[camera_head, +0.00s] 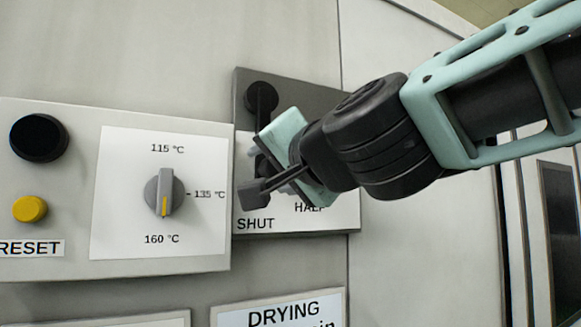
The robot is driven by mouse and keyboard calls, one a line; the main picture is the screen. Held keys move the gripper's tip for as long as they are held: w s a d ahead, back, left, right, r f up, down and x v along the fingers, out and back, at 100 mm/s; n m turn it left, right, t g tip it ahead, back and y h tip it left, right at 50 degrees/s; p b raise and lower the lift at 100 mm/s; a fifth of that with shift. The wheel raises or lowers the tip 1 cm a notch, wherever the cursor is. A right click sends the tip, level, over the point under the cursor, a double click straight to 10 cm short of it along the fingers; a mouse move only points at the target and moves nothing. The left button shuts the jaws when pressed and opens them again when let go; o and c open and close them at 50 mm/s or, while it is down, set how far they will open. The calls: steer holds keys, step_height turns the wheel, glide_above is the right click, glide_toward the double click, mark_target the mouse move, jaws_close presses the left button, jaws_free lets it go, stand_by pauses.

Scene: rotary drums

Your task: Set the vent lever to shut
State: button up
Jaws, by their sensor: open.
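The vent panel is a dark grey plate (300,87) with a white label area (340,215) reading SHUT at lower left and HALF to its right. A round black piece (261,97) with a short stem, apparently part of the vent lever, shows at the plate's upper left. The stem runs down behind my gripper, so I cannot tell which label the lever points to. My gripper (262,160) is open in front of the panel. One dark finger shows just above the SHUT label. Whether it touches the lever is hidden.
Left of the vent panel is a temperature dial (164,193) with its orange mark turned down towards 160 °C. Further left are a black knob (39,138) and a yellow RESET button (30,209). A DRYING sign (283,312) is below. My arm covers the panel's right side.

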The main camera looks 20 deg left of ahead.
steer(key=p+v, duration=0.4)
steer(key=v, duration=1.3)
steer(key=shift+d+p, duration=0.15)
steer(key=shift+p, duration=0.2)
steer(key=shift+s, duration=0.15)
steer(key=d+f+n+g+h+b, duration=0.3)
steer(key=f+b, duration=0.2)
steer(key=f, duration=1.1)
steer(key=d+f+n+g+h+b, duration=0.2)
steer(key=f+g+h+b, duration=0.15)
steer(key=f, duration=1.35)
steer(key=s+d+f+n+g+h+b, duration=0.1)
steer(key=s+d+f+g+h+b, duration=0.1)
steer(key=d+f, duration=0.6)
steer(key=s+d+f+g+h+b, duration=0.3)
steer(key=d+f, duration=0.5)
steer(key=f, duration=0.3)
steer(key=shift+s+f+n+h+b, duration=0.25)
steer(key=shift+s+n+h+b, duration=0.2)
steer(key=shift+h+b, duration=0.5)
